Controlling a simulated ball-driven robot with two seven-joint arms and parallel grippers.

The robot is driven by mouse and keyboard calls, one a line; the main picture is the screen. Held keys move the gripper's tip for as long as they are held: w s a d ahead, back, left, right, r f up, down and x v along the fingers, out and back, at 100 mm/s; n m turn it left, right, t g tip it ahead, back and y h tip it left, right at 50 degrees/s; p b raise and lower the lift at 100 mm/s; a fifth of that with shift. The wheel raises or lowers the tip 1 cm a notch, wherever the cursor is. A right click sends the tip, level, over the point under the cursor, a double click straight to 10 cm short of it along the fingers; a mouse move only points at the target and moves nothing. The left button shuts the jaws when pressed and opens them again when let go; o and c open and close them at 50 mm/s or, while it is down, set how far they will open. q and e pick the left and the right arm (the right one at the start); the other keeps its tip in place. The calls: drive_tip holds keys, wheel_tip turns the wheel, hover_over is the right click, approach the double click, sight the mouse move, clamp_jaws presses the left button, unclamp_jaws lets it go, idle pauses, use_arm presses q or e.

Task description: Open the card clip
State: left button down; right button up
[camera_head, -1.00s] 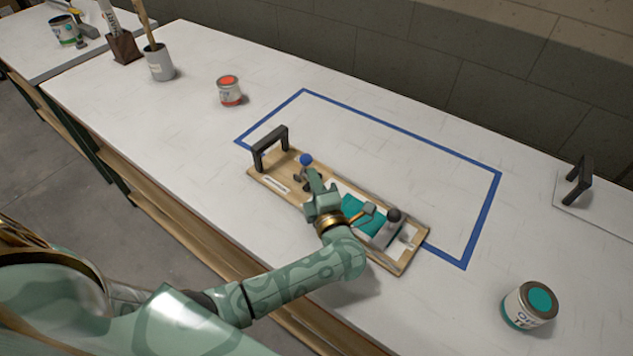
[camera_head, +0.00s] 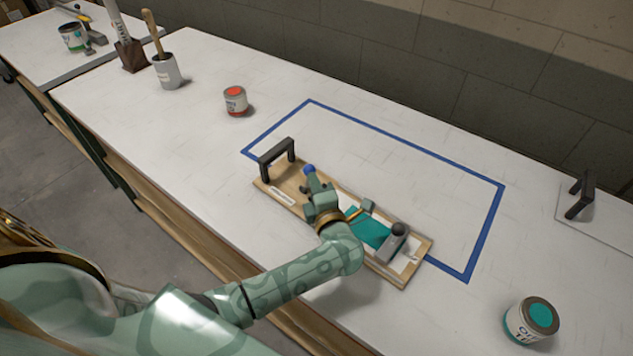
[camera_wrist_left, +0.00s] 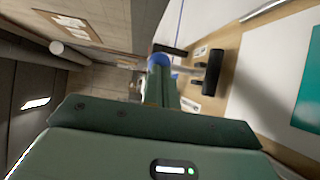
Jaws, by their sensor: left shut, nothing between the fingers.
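A wooden board (camera_head: 265,183) lies on the white table, with a black handle (camera_head: 277,150) at its left end and a teal card (camera_head: 368,232) towards its right. A small clip with a blue ball knob (camera_head: 309,170) stands between them; the knob also shows in the wrist view (camera_wrist_left: 158,60), with a black cylinder (camera_wrist_left: 214,72) beside it. My left gripper (camera_head: 313,182) is shut and empty, its tips right at the blue knob. Whether they touch it I cannot tell. The gripper hides part of the clip. My right gripper is out of view.
A grey block with a dark knob (camera_head: 399,230) sits at the board's right end. Blue tape (camera_head: 400,133) outlines a clear area behind the board. A red-topped can (camera_head: 236,101), a teal-topped can (camera_head: 533,321) and a cup with a brush (camera_head: 167,71) stand apart.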

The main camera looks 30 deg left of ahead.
use_arm(q)
drive_tip(key=shift+w+a+r+n+g+h+p, duration=0.25)
drive_tip(key=shift+a+n+g+h+p, duration=0.3)
drive_tip(key=shift+a+p, duration=0.65)
drive_tip(key=shift+w+a+r+n+g+h+p, duration=0.25)
drive_tip(key=shift+a+h+p, duration=0.55)
drive_tip(key=shift+p, duration=0.85)
drive_tip(key=shift+w+a+r+n+g+h+p, duration=0.1)
drive_tip(key=shift+a+r+n+g+h+p, duration=0.35)
drive_tip(key=shift+a+p, duration=0.75)
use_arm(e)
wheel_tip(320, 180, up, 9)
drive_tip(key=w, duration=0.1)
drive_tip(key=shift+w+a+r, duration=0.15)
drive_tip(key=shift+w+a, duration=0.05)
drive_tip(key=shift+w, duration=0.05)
use_arm(q)
drive_tip(key=shift+d+f, duration=0.15)
drive_tip(key=shift+d, duration=0.05)
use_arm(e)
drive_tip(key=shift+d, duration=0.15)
